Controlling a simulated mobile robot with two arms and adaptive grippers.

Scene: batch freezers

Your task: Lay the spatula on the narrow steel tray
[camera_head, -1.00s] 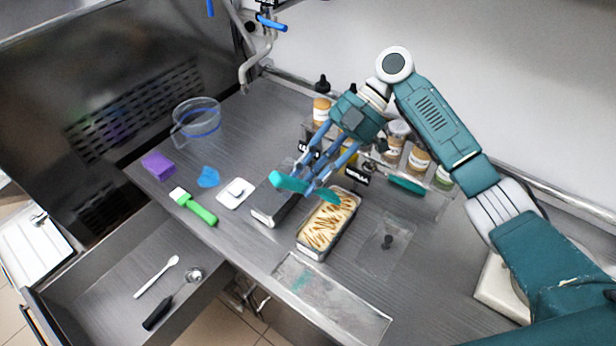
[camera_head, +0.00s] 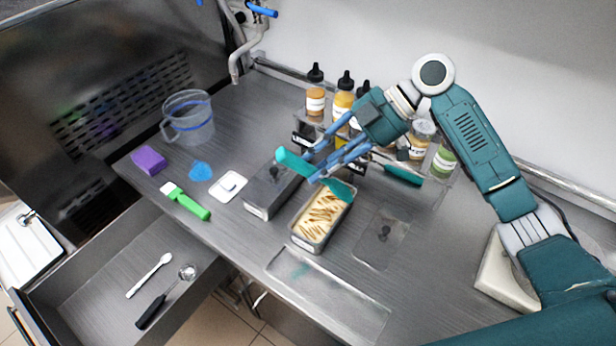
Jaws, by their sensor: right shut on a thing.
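The teal spatula (camera_head: 298,163) is in my right gripper (camera_head: 322,170), whose blue fingers are shut on it. The gripper holds it tilted above the back end of a metal pan of streaked ice cream (camera_head: 322,217); the fingers hide part of its middle. The narrow steel tray (camera_head: 335,298) lies along the counter's front edge, in front of that pan. It looks empty apart from a faint teal reflection. The gripper is behind the tray and apart from it. My left gripper is not in view.
A lidded steel pan (camera_head: 268,190) stands left of the ice cream pan, with a clear lid (camera_head: 382,238) to its right. Bottles and jars (camera_head: 420,140) stand behind. Another teal-handled tool (camera_head: 403,175) lies by them. An open drawer (camera_head: 100,290) holds utensils.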

